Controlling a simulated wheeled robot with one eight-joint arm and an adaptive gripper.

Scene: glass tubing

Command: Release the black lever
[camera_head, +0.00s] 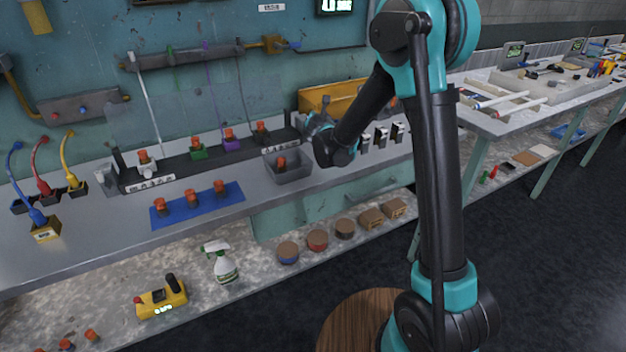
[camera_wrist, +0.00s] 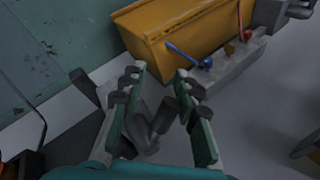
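My gripper (camera_wrist: 160,73) shows in the wrist view with its two fingers spread apart and a clear gap between the tips. A dark grey, angled piece (camera_wrist: 148,128) lies between the fingers, lower down; it may be the black lever, but I cannot tell its full shape or whether it touches a finger. A dark block (camera_wrist: 84,88) shows just outside the left finger. In the head view my gripper (camera_head: 318,128) is at the bench, in front of the yellow bin, small and partly hidden by my own arm. The lever cannot be made out there.
A yellow bin (camera_wrist: 180,30) stands ahead, with a blue-handled lever (camera_wrist: 188,56) and a red-tipped one (camera_wrist: 246,34) on a grey base before it. A grey tray (camera_head: 290,172) sits left of my gripper on the bench. A blue mat (camera_head: 176,214) holds several orange-topped pieces.

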